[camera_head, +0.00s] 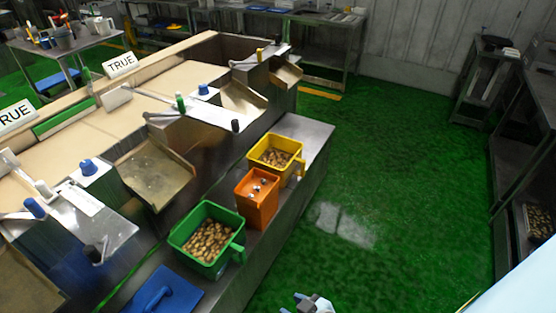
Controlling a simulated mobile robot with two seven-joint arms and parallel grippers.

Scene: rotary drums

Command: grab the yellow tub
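The yellow tub (270,143) stands on the metal ledge of the work line, filled with brown, nut-like pieces. Its handle (301,169) is on its right side, towards the green floor. The tub is upright, and no gripper touches it. A small part of a grey and blue gripper (310,304) shows at the bottom edge, well below the tub in the picture. It is mostly cut off, so its fingers cannot be read, and I cannot be sure which arm it belongs to. No other gripper shows.
An orange tub (249,207) with a few pale items stands directly in front of the yellow tub. A green tub (186,232) of brown pieces and a blue flat object (184,292) are nearer. Metal chutes and levers line the left. The green floor (400,200) to the right is clear.

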